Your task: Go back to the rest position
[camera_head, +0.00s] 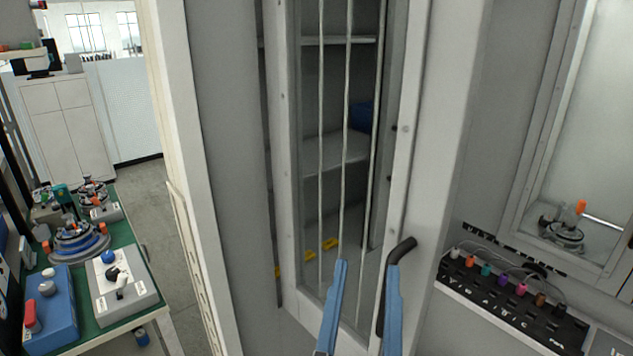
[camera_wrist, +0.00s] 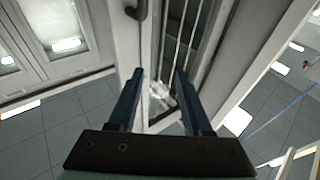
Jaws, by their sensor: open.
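My gripper (camera_head: 366,268) shows at the lower middle of the head view, with two blue fingers spread apart and nothing between them. It also shows in the wrist view (camera_wrist: 160,84), open and empty. The right finger is close to the dark curved handle (camera_head: 397,254) on the cabinet door frame; I cannot tell whether they touch. The handle also shows at the top of the wrist view (camera_wrist: 138,10). Behind the fingers is the tall cabinet (camera_head: 403,150) with vertical bars, shelves and several yellow items inside.
A green-topped bench (camera_head: 140,268) with motor parts and a blue box (camera_head: 50,310) stands at the left. A black connector panel (camera_head: 510,300) with coloured plugs is at the lower right, below a glazed case (camera_head: 590,130).

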